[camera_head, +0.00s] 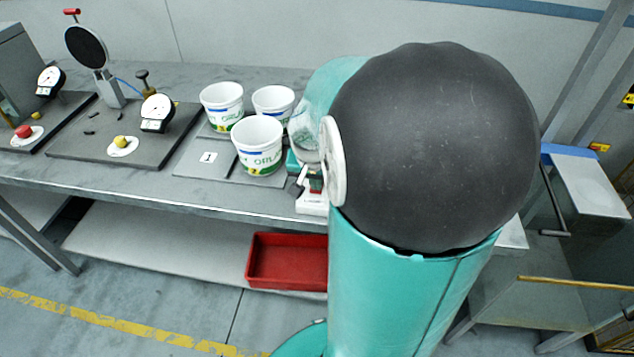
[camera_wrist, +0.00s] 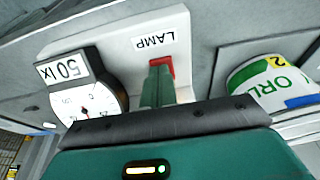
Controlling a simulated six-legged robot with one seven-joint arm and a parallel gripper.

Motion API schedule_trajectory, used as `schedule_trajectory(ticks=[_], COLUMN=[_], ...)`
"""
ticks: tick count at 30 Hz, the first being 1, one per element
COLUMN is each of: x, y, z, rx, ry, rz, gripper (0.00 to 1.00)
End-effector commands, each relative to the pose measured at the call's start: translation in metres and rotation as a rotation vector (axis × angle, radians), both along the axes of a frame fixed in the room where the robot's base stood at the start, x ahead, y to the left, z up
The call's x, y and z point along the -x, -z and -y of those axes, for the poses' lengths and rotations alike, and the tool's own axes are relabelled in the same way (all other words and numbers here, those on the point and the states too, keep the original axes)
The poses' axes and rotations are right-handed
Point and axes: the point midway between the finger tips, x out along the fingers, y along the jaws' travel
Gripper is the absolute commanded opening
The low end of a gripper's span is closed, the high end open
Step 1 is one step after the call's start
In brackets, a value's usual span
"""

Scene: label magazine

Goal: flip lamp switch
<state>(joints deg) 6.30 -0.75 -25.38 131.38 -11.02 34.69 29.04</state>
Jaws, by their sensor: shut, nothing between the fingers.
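The lamp switch (camera_wrist: 162,63) is a red rocker on a white housing (camera_wrist: 120,55) with a LAMP label (camera_wrist: 153,41), seen upside down in the wrist view. My gripper (camera_wrist: 158,78) is shut and empty, its green fingers pointing at the switch. The fingertips overlap the lower part of the red piece in the picture; I cannot tell whether they touch it. In the head view my arm hides most of this spot; part of the white housing (camera_head: 312,204) shows at its left edge.
A round meter (camera_wrist: 88,100) with a 50 lx label (camera_wrist: 62,69) is left of the switch. A white tub (camera_wrist: 272,82) stands close on the right. Several tubs (camera_head: 258,146) and gauge boards (camera_head: 95,150) occupy the bench. A red bin (camera_head: 287,262) is below.

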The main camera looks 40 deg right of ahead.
Motion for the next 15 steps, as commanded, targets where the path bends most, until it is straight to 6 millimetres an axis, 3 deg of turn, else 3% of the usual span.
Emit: schedule_trajectory(ticks=[15], x=[-0.0060], y=[-0.0046], z=[0.0092], rx=[0.000], ry=[0.001], rz=[0.000], gripper=[0.00])
